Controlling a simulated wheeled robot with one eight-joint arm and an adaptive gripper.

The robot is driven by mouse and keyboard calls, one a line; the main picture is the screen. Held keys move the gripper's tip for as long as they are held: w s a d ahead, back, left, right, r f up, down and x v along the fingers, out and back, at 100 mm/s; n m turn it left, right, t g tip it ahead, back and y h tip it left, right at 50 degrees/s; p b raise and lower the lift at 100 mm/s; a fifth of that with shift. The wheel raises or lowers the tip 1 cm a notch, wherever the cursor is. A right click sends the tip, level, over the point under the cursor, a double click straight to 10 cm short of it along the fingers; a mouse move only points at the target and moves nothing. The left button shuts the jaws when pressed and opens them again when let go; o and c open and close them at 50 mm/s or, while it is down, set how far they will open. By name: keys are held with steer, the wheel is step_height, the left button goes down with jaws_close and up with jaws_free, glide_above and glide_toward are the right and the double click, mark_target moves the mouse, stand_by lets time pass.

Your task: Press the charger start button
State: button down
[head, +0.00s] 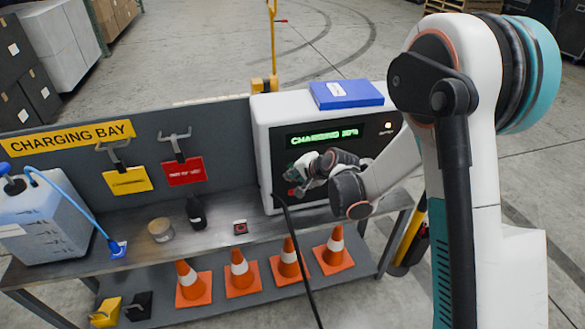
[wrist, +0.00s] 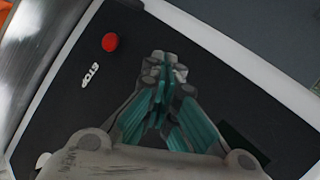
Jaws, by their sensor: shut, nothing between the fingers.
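The charger (head: 263,125) is a white box with a dark front panel (wrist: 75,85), standing at the right end of the bench. Its screen (head: 325,136) shows green text that reads "CHARGING" with a percentage. A small lamp (head: 388,125) glows at the panel's upper right. In the wrist view a round red button (wrist: 110,42) sits beside white lettering that looks like "STOP". My gripper (head: 292,178) is at the panel's lower left, below the screen; its fingers (wrist: 162,65) are together and empty. No start button is visible; my gripper covers part of the panel. I cannot tell whether the fingertips touch it.
A blue box (head: 346,94) lies on top of the charger. The bench top (head: 140,255) holds a jug (head: 40,225), a tape roll (head: 161,230), a black bottle (head: 195,211) and a small red-marked item (head: 240,227). Several orange cones (head: 240,272) stand on the lower shelf.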

steer(key=shift+s+d, duration=0.2)
steer(key=shift+s, duration=0.5)
steer(key=s, duration=0.2)
steer(key=s+d+b, duration=0.1)
steer(key=s, duration=0.1)
steer(key=shift+s+d, duration=0.2)
steer(key=shift+s, duration=0.2)
steer(key=s+d+r+n+h, duration=0.35)
steer(key=s+d+r, duration=0.65)
steer(key=r, duration=0.4)
steer(key=s+d+r+n+h, duration=0.1)
steer(key=s+d, duration=0.3)
steer(key=s, duration=0.5)
steer(key=s+d+r+n+h, duration=0.1)
steer(key=s+d+r+n, duration=0.1)
steer(key=s+d, duration=0.3)
steer(key=s+n, duration=0.1)
steer(key=s, duration=0.3)
steer(key=shift+s+d+r+g+h, duration=0.3)
steer(key=shift+s+h, duration=0.05)
